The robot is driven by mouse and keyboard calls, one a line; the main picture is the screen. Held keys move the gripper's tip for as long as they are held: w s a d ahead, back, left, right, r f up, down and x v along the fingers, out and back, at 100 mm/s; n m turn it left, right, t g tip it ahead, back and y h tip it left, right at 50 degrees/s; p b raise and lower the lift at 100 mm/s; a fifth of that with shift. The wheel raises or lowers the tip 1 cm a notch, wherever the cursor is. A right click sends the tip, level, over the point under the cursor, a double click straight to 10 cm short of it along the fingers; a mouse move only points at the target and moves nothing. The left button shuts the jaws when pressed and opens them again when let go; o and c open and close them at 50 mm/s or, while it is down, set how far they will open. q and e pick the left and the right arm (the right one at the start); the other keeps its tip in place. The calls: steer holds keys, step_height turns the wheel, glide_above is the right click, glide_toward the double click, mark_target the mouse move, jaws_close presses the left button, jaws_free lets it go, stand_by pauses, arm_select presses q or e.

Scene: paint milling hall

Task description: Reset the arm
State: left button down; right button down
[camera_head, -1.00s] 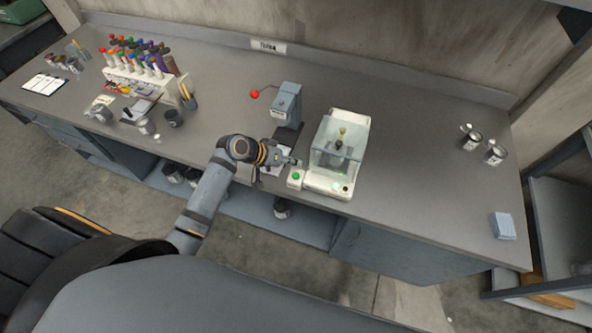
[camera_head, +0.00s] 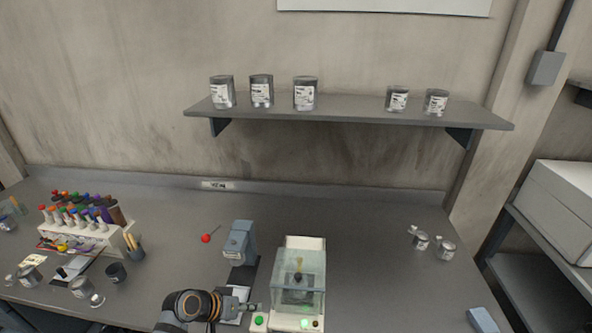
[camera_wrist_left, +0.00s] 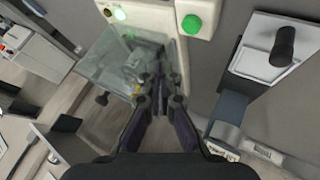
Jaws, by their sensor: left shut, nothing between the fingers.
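My left arm comes in at the bottom of the head view. Its left gripper (camera_head: 252,307) is shut and empty, in front of the grey lever device and just left of the clear-walled machine (camera_head: 298,280). In the left wrist view the shut fingers (camera_wrist_left: 160,84) overlap the clear box of that machine in the picture. The machine's green button (camera_wrist_left: 191,24) is near the top; it also shows in the head view (camera_head: 259,320). I cannot tell whether the fingers touch anything. My right gripper is in neither view.
The grey lever device (camera_head: 239,243) with a red knob (camera_head: 206,239) stands behind the gripper. A rack of colourful tubes (camera_head: 78,232) is at left. Two small cans (camera_head: 445,250) stand at right. A wall shelf (camera_head: 350,112) holds several cans. The bench between machine and right cans is clear.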

arm_select(q)
steer(key=s+a+r+g+y, duration=0.15)
steer(key=s+a+y, duration=0.25)
steer(key=s, duration=0.5)
steer(key=s+a+r+g+y, duration=0.15)
steer(key=s+a+y, duration=0.3)
steer(key=s, duration=0.55)
step_height(320, 180, down, 33)
steer(key=s+a+b, duration=0.3)
steer(key=b, duration=0.2)
steer(key=s+f+g+b, duration=0.1)
steer(key=s+f+b, duration=0.2)
steer(key=s+f, duration=1.4)
steer(key=shift+a+f+n+h, duration=0.35)
steer(key=shift+a+n+h, duration=0.05)
steer(key=shift+h, duration=0.05)
